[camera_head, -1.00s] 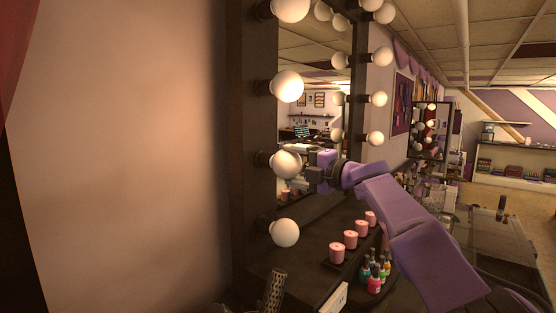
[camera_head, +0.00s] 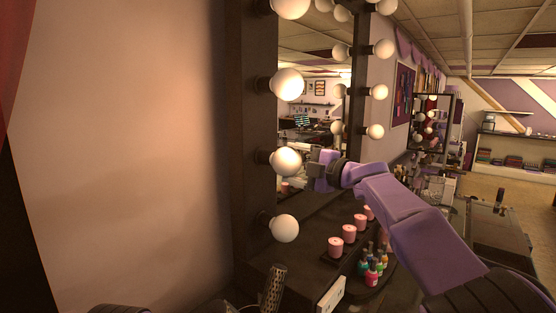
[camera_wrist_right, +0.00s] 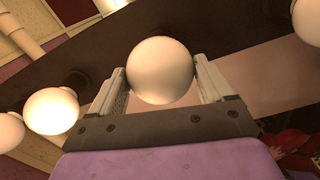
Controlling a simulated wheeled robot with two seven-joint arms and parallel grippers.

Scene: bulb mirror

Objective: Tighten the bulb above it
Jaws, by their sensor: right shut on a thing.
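The round white bulb (camera_head: 286,161) sits on the left side of the mirror frame, second from the bottom of the visible column. My right gripper (camera_head: 301,160) reaches it from the right. In the right wrist view the bulb (camera_wrist_right: 161,68) is between the two grey fingers of the gripper (camera_wrist_right: 163,88), which touch it on both sides. Its socket is hidden behind the globe in that view. The dark mirror frame (camera_head: 257,120) stands upright. My left gripper does not show clearly.
Other bulbs sit above (camera_head: 288,85) and below (camera_head: 285,228) the held one. Pink candles (camera_head: 349,234) and nail polish bottles (camera_head: 371,273) stand on the counter below my right arm. A perforated dark object (camera_head: 273,288) is near the bottom edge.

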